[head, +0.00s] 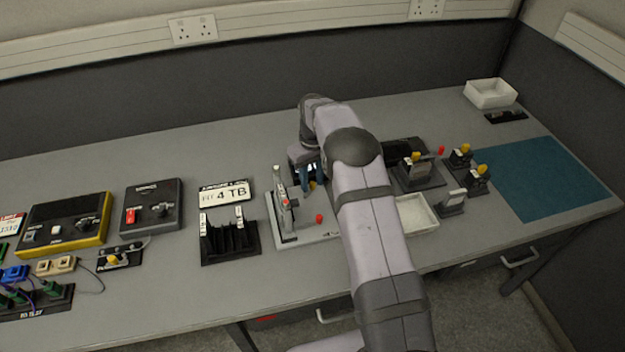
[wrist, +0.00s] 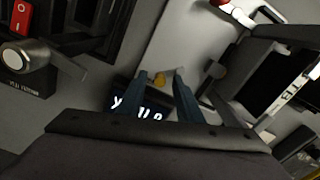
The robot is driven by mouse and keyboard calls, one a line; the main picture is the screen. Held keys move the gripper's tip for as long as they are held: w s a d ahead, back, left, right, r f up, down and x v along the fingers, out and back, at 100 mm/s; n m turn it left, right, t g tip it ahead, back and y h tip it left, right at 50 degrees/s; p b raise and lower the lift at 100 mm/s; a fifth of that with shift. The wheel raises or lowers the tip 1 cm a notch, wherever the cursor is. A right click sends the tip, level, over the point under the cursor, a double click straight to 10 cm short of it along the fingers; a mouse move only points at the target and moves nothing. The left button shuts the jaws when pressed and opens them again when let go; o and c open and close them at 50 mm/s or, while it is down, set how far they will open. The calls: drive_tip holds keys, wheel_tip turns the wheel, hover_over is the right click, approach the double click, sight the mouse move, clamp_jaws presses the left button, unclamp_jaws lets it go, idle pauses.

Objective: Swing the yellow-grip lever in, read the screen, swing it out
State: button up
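A dark screen (wrist: 153,108) with bright white characters lies behind the fingers in the wrist view. The fingers cover part of it, and I cannot read it surely. The lever's arm is mostly hidden.
A grey upright lever with a red part (head: 285,204) and a red knob (head: 319,217) stand on the same plate. A black slotted rack (head: 230,245) is at left; a white tray (head: 416,214) and black yellow-topped fixtures (head: 462,157) are at right. The teal mat (head: 545,180) is clear.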

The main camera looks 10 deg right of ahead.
sight(313, 184)
wheel_tip(313, 184, up, 7)
drive_tip(key=shift+f+b, duration=0.2)
drive_tip(key=shift+b, duration=0.7)
drive_tip(key=shift+r, duration=0.4)
drive_tip(key=shift+s+r, duration=0.2)
drive_tip(key=shift+s, duration=0.1)
drive_tip(key=s+a+m, duration=0.2)
drive_tip(key=s+m, duration=0.1)
drive_tip(key=s, duration=3)
drive_tip(key=shift+a+m+p, duration=0.3)
drive_tip(key=shift+p, duration=0.15)
